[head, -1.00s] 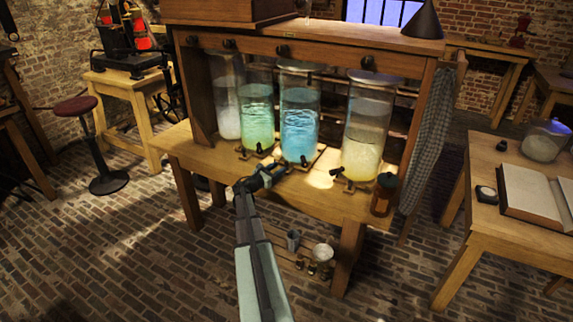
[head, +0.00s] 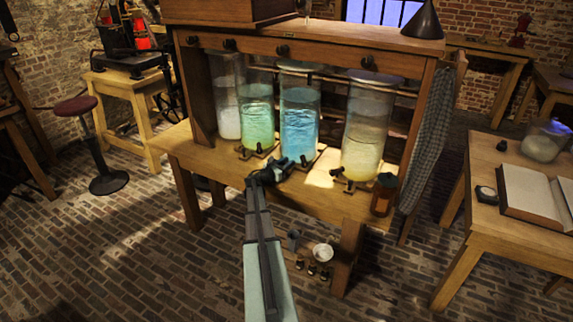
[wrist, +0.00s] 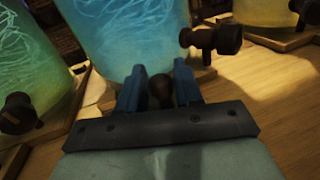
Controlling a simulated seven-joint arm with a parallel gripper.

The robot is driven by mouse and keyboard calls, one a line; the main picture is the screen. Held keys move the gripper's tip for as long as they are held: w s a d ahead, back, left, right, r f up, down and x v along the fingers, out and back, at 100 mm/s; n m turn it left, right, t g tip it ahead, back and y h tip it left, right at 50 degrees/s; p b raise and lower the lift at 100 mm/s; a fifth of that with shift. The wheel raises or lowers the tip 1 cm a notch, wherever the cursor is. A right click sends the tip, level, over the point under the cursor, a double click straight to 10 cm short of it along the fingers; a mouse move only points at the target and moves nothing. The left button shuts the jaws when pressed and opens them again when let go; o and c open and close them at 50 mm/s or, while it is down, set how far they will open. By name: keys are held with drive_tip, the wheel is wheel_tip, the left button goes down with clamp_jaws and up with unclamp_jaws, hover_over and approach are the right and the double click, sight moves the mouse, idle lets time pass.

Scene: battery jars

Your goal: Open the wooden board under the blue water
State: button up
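The jar of blue water (head: 299,128) stands third from the left on the shelf bench in the head view. It fills the upper middle of the wrist view (wrist: 140,35). The wooden board (head: 318,158) under it shows only in part, with my gripper in front. A black tap (head: 304,160) sits low on the jar's right front. My gripper (head: 284,166) is at the front of this board. In the wrist view, a dark rounded knob (wrist: 161,90) sits between my gripper's two blue fingers (wrist: 160,88). Whether the fingers press on it is unclear.
The green jar (head: 257,117) stands left of the blue one, with its tap (wrist: 18,113) near my gripper in the wrist view. A yellow jar (head: 366,128) stands to the right. A brown bottle (head: 384,195) stands at the bench's right front edge.

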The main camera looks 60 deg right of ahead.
clamp_jaws()
idle(0.3)
drive_tip(key=a, duration=2.5)
drive_tip(key=shift+a, duration=0.15)
drive_tip(key=shift+w, duration=0.1)
drive_tip(key=shift+o, duration=1.3)
unclamp_jaws()
